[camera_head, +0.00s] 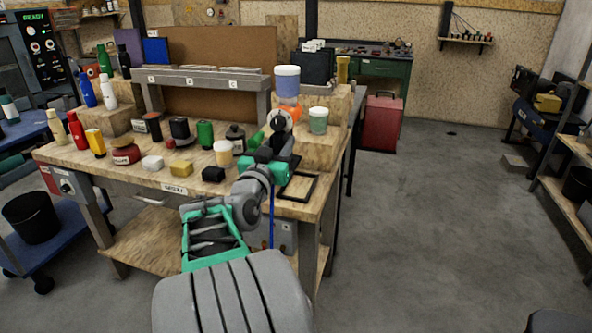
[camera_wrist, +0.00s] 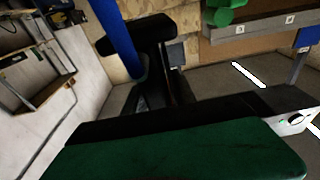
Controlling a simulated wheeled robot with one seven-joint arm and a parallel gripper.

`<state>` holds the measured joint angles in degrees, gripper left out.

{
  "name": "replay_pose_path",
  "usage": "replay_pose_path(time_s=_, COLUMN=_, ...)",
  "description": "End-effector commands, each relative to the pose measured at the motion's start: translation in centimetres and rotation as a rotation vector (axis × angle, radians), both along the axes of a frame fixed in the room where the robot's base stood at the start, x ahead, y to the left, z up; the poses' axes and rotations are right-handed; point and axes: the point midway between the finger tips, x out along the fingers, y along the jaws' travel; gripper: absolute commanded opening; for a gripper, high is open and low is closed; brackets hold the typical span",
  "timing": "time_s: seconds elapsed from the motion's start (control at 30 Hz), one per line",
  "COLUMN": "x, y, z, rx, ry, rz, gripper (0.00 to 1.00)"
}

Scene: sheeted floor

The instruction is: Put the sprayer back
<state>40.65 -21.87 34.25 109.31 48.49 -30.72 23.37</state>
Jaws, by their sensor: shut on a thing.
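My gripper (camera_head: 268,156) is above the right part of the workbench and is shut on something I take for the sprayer. Green and orange parts (camera_head: 256,139) show around it in the camera_head view, but the arm hides most of the held thing. In the wrist view, black gripper parts (camera_wrist: 138,35) lie beside a blue tube-like shape, and a large dark green surface fills the bottom. The grip itself is not clear there. A dark rectangular frame (camera_head: 298,199) lies on the bench's front right corner, just right of my gripper.
The workbench (camera_head: 72,153) is crowded with bottles, cans and blocks on its left and middle. A blue jar (camera_head: 287,84) and a green jar (camera_head: 318,121) stand on wooden risers behind my gripper. A red cabinet (camera_head: 382,123) stands behind right. The floor at right is open.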

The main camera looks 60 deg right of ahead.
Motion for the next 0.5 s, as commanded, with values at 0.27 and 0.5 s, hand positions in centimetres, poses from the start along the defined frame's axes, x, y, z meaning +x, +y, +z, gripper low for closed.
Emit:
replay_pose_path(time_s=0.27, x=-0.7, y=-5.2, z=-4.6, rx=-0.005, ry=-0.001, rz=0.000, gripper=0.18)
replay_pose_path(time_s=0.5, x=-1.0, y=-6.8, z=-6.6, rx=-0.005, ry=-0.002, rz=0.001, gripper=0.18)
